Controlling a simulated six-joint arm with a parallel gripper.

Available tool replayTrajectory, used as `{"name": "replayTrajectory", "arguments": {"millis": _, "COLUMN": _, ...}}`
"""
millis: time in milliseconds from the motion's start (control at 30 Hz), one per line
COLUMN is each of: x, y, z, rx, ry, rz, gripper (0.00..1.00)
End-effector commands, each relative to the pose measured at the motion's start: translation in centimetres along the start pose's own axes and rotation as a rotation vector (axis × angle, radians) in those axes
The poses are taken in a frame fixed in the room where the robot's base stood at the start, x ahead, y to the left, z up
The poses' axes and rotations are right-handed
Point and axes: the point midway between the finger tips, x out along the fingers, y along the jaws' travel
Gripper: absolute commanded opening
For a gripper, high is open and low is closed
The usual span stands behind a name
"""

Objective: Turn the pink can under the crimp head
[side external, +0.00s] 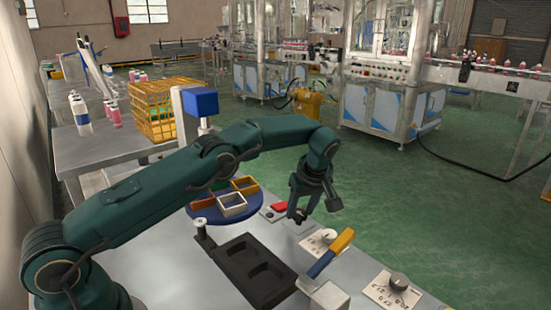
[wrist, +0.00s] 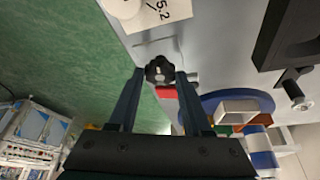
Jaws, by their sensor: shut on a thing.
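My gripper (side external: 297,213) is low over the grey worktop in the side view, near its far edge. In the wrist view my gripper (wrist: 160,73) has its two fingers on either side of a dark lobed knob (wrist: 160,70), shut on it. A blue block (side external: 200,101) on a pale column stands behind my arm; I cannot tell whether it is the crimp head. I cannot make out a pink can under it, as my arm covers part of that area. Small pink-and-white containers (side external: 112,112) stand on the bench at the back left.
A blue round table (side external: 250,215) with coloured square trays lies left of my gripper. A red button (side external: 279,207) is close by. A yellow-handled lever (side external: 331,252), a dial plate (side external: 393,292) and a black recessed tray (side external: 245,240) are nearer the camera.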

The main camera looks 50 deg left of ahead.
Motion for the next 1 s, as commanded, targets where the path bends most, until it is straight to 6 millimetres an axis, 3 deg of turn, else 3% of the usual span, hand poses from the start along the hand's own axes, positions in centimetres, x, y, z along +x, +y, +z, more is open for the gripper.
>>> {"name": "replayTrajectory", "arguments": {"millis": 833, "x": 0.07, "y": 0.01, "z": 0.17, "rx": -0.046, "ry": -0.005, "rz": -0.023, "gripper": 0.0}}
{"name": "replayTrajectory", "arguments": {"millis": 867, "x": 0.07, "y": 0.01, "z": 0.17, "rx": -0.046, "ry": -0.005, "rz": -0.023, "gripper": 0.57}}
{"name": "replayTrajectory", "arguments": {"millis": 900, "x": 0.06, "y": 0.01, "z": 0.17, "rx": -0.046, "ry": -0.005, "rz": -0.023, "gripper": 0.72}}
{"name": "replayTrajectory", "arguments": {"millis": 933, "x": 0.06, "y": 0.01, "z": 0.16, "rx": -0.046, "ry": -0.004, "rz": -0.023, "gripper": 0.8}}
{"name": "replayTrajectory", "arguments": {"millis": 1000, "x": 0.05, "y": 0.02, "z": 0.13, "rx": -0.046, "ry": -0.004, "rz": -0.022, "gripper": 0.8}}
